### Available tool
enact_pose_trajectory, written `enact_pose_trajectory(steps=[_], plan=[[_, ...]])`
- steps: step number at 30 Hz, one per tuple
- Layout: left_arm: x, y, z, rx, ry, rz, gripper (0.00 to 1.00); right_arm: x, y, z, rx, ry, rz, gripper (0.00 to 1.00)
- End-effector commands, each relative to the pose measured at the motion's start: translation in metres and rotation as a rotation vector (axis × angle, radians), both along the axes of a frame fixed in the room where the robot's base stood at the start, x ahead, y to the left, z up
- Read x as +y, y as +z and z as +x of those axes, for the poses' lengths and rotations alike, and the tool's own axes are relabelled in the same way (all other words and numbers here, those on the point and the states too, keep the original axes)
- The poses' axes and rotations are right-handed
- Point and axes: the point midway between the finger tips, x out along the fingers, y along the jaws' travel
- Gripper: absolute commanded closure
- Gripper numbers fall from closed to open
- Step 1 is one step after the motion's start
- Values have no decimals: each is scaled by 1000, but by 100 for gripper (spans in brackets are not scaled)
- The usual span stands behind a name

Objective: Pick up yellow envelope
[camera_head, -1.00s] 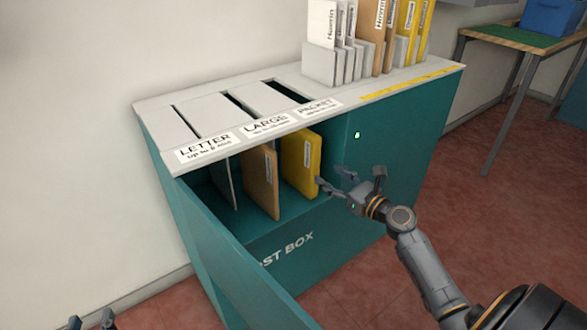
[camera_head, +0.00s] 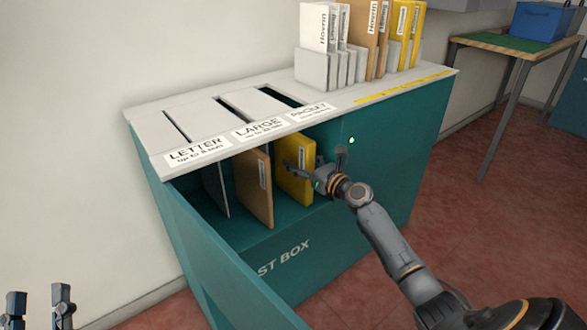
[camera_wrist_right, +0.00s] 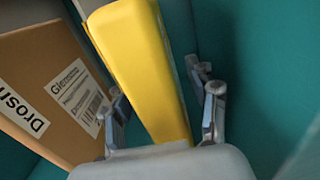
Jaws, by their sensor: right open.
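The yellow envelope (camera_head: 296,165) stands upright inside the post box (camera_head: 372,170), under the PACKET slot. In the right wrist view the yellow envelope (camera_wrist_right: 140,62) reaches down between the fingers of my right gripper (camera_wrist_right: 163,115). The fingers are apart, one on each side of it, and gaps show beside it. In the head view my right gripper (camera_head: 314,167) is at the envelope's right edge and partly covers it. My left gripper (camera_head: 38,300) is at the bottom left corner, far from the envelope, with its two fingers apart and nothing between them.
A brown envelope (camera_head: 254,188) stands left of the yellow one, also in the right wrist view (camera_wrist_right: 55,95). A thin grey envelope (camera_head: 216,187) is further left. The open teal door (camera_head: 215,262) is in front. More envelopes stand in a rack on top. A table (camera_head: 510,42) is at the right.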

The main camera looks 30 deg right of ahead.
Motion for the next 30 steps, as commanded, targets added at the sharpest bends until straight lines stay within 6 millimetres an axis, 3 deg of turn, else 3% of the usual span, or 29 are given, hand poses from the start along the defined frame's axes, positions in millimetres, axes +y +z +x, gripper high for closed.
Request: enact_pose_trajectory(steps=[9, 18, 27, 30], plan=[[2, 33, -26, -232, -13, -68, 60, 3, -1, 25, 0, -1, -1, 42], [2, 37, -28, -252, -14, -72, 60, 3, 0, 27, 1, -1, -1, 42], [2, 36, -28, -251, -14, -72, 60, 3, 0, 27, 1, -1, -1, 100], [2, 36, -28, -251, -14, -72, 60, 3, 1, 27, -1, -1, -1, 100]])
